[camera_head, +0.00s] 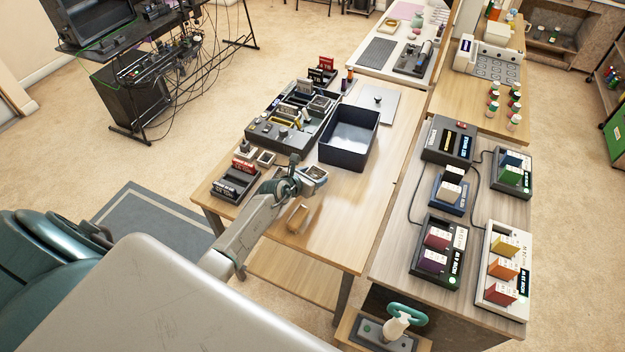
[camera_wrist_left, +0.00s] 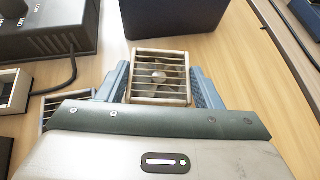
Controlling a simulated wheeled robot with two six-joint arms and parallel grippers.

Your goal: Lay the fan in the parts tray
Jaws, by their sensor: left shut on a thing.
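The fan (camera_head: 316,174) is a small square frame with slats and a round hub. It shows clearly in the left wrist view (camera_wrist_left: 160,76). My left gripper (camera_head: 305,180) is shut on the fan, one blue-grey finger on each side of it. The parts tray (camera_head: 337,164) is a dark blue open box with bare inner walls, standing on the wooden table behind the fan. Its near wall shows at the top of the left wrist view (camera_wrist_left: 170,20). The fan is outside the tray, on its near side. My right gripper does not show.
Left of the tray stands a dark device (camera_head: 280,138) with knobs and parts. Small blocks and a dark rack (camera_head: 236,183) sit at the table's left edge. A brown piece (camera_head: 297,217) lies near the front. Table right of it is clear.

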